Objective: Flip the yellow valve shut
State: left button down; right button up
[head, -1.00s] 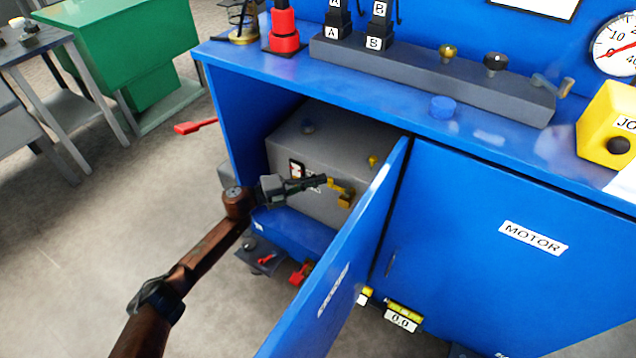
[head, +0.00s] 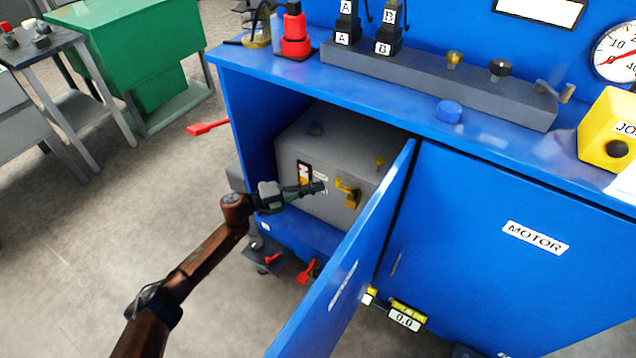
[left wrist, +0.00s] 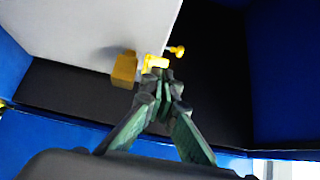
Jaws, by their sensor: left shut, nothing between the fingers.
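The yellow valve (head: 348,191) sits on the front of a grey box inside the open blue cabinet. Its lever spreads across the top of a yellow body. In the left wrist view the yellow lever (left wrist: 155,62) shows just beyond the fingertips, beside a darker yellow block (left wrist: 124,70). My left gripper (head: 320,187) is shut and empty, just left of the valve in the head view, with a small gap. The left wrist view shows its closed fingertips (left wrist: 164,80) close under the lever; whether they touch cannot be told there. My right gripper is not in view.
The open blue door (head: 345,270) stands just right of the valve. The cabinet's left wall (head: 245,125) is on the other side. Red valve handles (head: 308,271) hang low beneath.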

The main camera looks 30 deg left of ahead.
pick_arm(q)
jog(key=a, duration=0.9)
jog(key=shift+w+a, duration=0.3)
jog(key=shift+w, duration=0.15)
